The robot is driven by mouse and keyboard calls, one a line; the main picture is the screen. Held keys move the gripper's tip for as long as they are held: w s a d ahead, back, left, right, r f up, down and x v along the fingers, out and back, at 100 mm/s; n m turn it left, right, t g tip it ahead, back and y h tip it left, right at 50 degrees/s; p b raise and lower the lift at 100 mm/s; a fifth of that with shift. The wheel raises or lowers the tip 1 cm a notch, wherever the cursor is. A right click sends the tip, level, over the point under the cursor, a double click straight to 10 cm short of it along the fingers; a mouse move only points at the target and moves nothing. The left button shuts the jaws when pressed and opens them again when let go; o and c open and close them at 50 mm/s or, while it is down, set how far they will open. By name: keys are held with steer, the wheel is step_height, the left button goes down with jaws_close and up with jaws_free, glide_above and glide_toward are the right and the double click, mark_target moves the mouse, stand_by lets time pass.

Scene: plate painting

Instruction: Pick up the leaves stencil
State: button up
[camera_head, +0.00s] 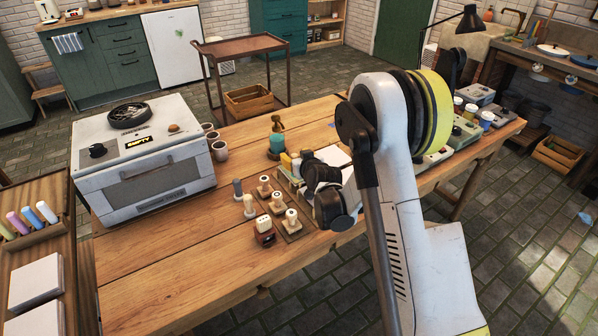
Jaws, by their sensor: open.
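I cannot pick out the leaves stencil for sure. Several small pieces with upright knobs or handles stand on the wooden table (170,280), among them a grey-topped one (238,190), a pale one (249,206), one on a dark square base (292,222) and a dark red block with a pale top (264,231). Their patterns are too small to read. My arm reaches over the table from the right, and its dark wrist joints are just right of these pieces. The wrist hides part of the table there. My gripper's fingers do not show.
A white oven (145,165) marked EMPTY stands at the table's left, with mugs (220,150) beside it. A side shelf (30,245) holds coloured sticks and white sheets. The table's front left is clear.

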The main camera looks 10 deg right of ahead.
steer(key=shift+w+f, duration=0.1)
steer(key=shift+w, duration=0.2)
jaws_close()
